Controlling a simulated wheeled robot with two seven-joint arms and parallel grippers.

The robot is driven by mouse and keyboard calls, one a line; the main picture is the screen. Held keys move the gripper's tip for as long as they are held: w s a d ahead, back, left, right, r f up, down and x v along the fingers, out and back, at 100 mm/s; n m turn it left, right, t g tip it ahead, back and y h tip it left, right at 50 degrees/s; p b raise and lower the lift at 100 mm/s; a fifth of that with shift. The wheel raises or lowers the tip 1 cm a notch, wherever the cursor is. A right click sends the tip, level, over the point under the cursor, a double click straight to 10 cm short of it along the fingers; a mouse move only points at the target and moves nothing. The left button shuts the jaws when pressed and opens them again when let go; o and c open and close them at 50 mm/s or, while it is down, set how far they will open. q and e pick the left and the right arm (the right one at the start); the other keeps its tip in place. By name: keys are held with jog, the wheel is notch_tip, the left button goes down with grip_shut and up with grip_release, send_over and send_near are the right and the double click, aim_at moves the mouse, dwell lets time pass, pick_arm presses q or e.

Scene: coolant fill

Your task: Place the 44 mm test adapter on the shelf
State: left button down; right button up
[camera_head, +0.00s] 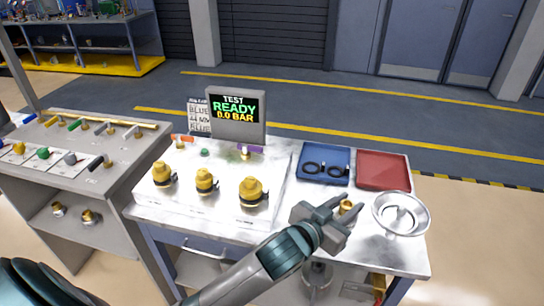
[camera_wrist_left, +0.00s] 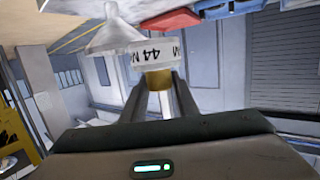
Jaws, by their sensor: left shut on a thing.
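The 44 mm test adapter (camera_wrist_left: 155,53) has a white band with "44 M" reading upside down in the left wrist view, and a brass part below it. My left gripper (camera_head: 336,212) is shut on the adapter, over the front right of the white worktop. In the head view only the adapter's brass end (camera_head: 346,206) shows between the fingers. A grey shelf (camera_head: 72,222) sits low in the left bench. Two brass fittings (camera_head: 58,208) (camera_head: 89,217) stand on it. My right gripper is not in view.
A metal funnel (camera_head: 401,214) is close right of the gripper. A blue tray (camera_head: 324,165) with black rings and a red tray (camera_head: 383,171) lie behind. Several yellow-capped necks (camera_head: 205,181) and a "READY 0.0 BAR" screen (camera_head: 236,108) stand on the worktop. Left bench carries coloured valves (camera_head: 75,124).

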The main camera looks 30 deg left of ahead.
pick_arm(q)
jog(key=s+a+r+n+y, duration=0.3)
jog(key=s+a+y, duration=0.1)
jog(key=a, duration=0.5)
jog(key=shift+s+a+t, duration=0.3)
jog(key=shift+s+a, duration=0.05)
jog(key=shift+s, duration=0.2)
